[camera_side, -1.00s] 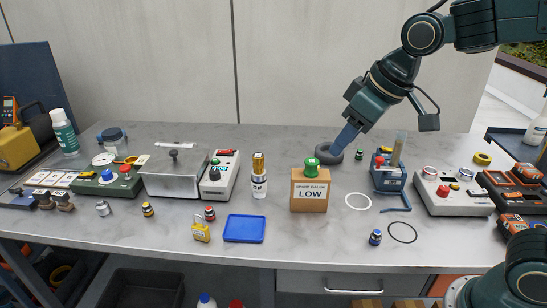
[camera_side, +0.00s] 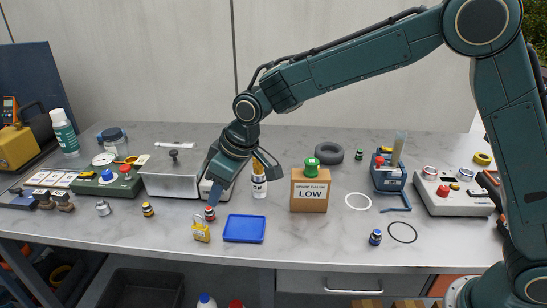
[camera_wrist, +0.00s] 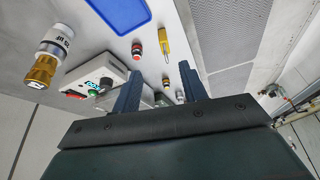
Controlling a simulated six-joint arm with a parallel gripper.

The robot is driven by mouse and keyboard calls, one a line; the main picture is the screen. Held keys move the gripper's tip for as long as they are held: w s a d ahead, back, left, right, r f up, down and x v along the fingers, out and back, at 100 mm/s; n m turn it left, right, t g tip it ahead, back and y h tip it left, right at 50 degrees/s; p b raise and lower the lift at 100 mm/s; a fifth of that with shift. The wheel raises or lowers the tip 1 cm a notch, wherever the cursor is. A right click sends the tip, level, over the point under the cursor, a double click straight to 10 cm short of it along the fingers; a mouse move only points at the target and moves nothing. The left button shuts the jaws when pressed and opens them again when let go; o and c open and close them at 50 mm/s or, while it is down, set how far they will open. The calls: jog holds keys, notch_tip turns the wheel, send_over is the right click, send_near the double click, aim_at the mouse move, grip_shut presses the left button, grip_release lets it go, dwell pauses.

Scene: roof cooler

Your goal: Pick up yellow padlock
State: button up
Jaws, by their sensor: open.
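The yellow padlock (camera_side: 201,233) stands near the front edge of the grey bench, left of a blue tray (camera_side: 244,228). It also shows in the wrist view (camera_wrist: 163,40), beyond my fingertips. My gripper (camera_side: 212,192) is above the bench, behind the padlock and pointing down. In the wrist view my gripper (camera_wrist: 159,85) has its two blue fingers apart, with nothing held between them. A small red-topped fitting (camera_side: 210,213) stands just behind the padlock, close below my fingers in the side view.
A silver box (camera_side: 172,174) and a white-and-gold canister (camera_side: 259,182) stand behind. A brown LOW box (camera_side: 309,192) is right of the tray. A small yellow-and-black fitting (camera_side: 148,210) is left of the padlock. The bench front between tray and LOW box is clear.

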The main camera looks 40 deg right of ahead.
aim_at(201, 226)
jog(key=shift+w+a+f, duration=0.25)
jog(key=shift+a+f, duration=0.35)
jog(key=shift+f, duration=0.1)
jog(key=shift+x, duration=4.2)
jog(key=shift+f, duration=0.1)
jog(key=shift+x, duration=2.5)
jog(key=shift+w+a, duration=0.1)
grip_shut()
